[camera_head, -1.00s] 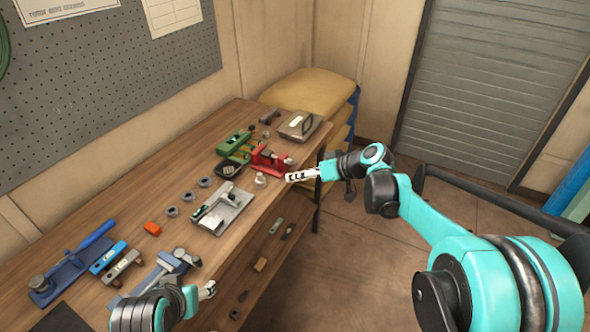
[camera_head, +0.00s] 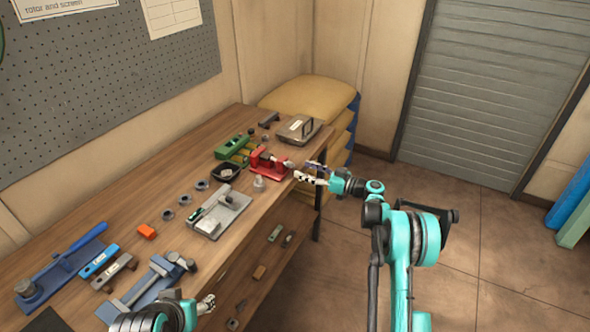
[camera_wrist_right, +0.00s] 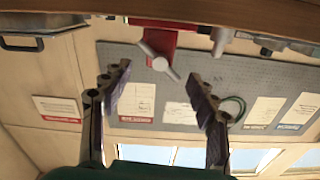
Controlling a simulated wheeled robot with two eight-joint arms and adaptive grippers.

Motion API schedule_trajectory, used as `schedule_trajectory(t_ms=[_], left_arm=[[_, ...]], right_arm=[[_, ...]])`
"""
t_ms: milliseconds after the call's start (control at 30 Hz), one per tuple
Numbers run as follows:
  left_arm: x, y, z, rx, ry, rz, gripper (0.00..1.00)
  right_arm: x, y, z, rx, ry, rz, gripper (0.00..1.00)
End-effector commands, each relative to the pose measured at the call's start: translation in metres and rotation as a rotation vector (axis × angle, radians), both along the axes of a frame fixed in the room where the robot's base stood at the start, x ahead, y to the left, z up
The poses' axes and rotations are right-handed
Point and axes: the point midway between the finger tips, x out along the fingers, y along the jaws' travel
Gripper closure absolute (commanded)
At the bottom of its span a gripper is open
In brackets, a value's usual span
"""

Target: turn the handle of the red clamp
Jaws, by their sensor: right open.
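The red clamp (camera_head: 268,160) stands near the front edge of the wooden bench in the head view. Its grey handle (camera_wrist_right: 160,62) shows in the right wrist view, at the end of the red body (camera_wrist_right: 158,30). My right gripper (camera_head: 311,172) is in front of the clamp, just right of its handle end. In the right wrist view the right gripper (camera_wrist_right: 157,95) is open, with the handle beyond and between its fingers, apart from them. My left gripper (camera_head: 207,304) is at the bottom left, by the bench's front edge; its fingers are too small to judge.
A green tool (camera_head: 232,147), a black tray (camera_head: 227,172) and a small pale cup (camera_head: 259,184) stand close to the clamp. A grey metal case (camera_head: 299,129) lies behind it on the bench (camera_head: 150,205). Yellow sacks (camera_head: 308,92) are stacked past the bench end.

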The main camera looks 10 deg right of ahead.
Motion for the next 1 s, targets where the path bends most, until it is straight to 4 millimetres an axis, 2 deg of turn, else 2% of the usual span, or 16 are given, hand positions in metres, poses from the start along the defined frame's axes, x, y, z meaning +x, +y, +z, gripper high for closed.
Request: schedule_trajectory(t_ms=[100, 300, 633, 800, 867, 1000], left_arm=[[0.0, 0.0, -0.01, 0.0, 0.0, 0.0, 0.42], [0.0, 0.0, -0.016, 0.0, 0.0, 0.0, 0.42], [0.0, 0.0, -0.016, 0.0, 0.0, 0.0, 0.42], [0.0, 0.0, -0.016, 0.0, 0.0, 0.0, 0.42], [0.0, 0.0, -0.016, 0.0, 0.0, 0.0, 0.42], [0.0, 0.0, -0.016, 0.0, 0.0, 0.0, 0.42]], right_arm=[[0.012, 0.018, -0.003, 0.0, 0.001, 0.002, 0.4], [0.025, 0.035, -0.002, 0.0, 0.001, 0.0, 0.4], [0.028, 0.038, 0.0, 0.0, 0.001, -0.001, 0.4], [0.028, 0.038, 0.0, 0.0, 0.001, -0.001, 0.85], [0.028, 0.038, 0.0, 0.0, 0.002, -0.001, 1.0], [0.028, 0.038, 0.0, 0.0, 0.002, -0.001, 1.0]])
